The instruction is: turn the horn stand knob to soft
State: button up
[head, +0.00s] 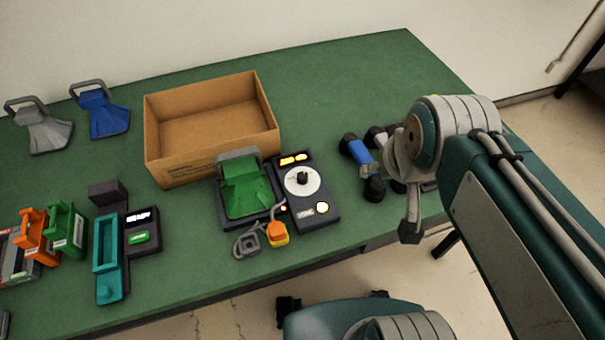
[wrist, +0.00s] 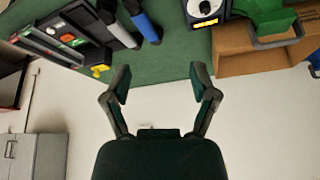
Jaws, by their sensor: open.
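The horn stand (head: 320,212) is a dark box on the table with a white round dial and a black knob (head: 302,178) at its middle. Orange lit marks show at its far edge and a round white light near its front. The setting the knob points to is too small to read. In the wrist view the dial (wrist: 203,7) is cut by the top edge, with an orange display (wrist: 205,22) below it. A green horn (head: 243,187) rests to the left of the dial. My gripper (wrist: 160,84) is open and empty, apart from the stand, to its right in the head view.
A blue handset (head: 357,150) and a grey one lie right of the stand, partly behind my arm. An open cardboard box (head: 180,170) stands behind. A teal tray (head: 107,243) and grey and blue horns are left.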

jog(key=w+a+f+m+g, duration=0.1)
jog(key=w+a+f+g, duration=0.3)
jog(key=w, duration=0.6)
jog(key=m+g, duration=0.1)
jog(key=m, duration=0.1)
send_over(302, 175)
notch_tip(302, 175, down, 10)
jog(key=shift+a+f, duration=0.1)
jog(key=shift+f, duration=0.25)
notch_tip(302, 175, down, 10)
jog(key=shift+f, duration=0.15)
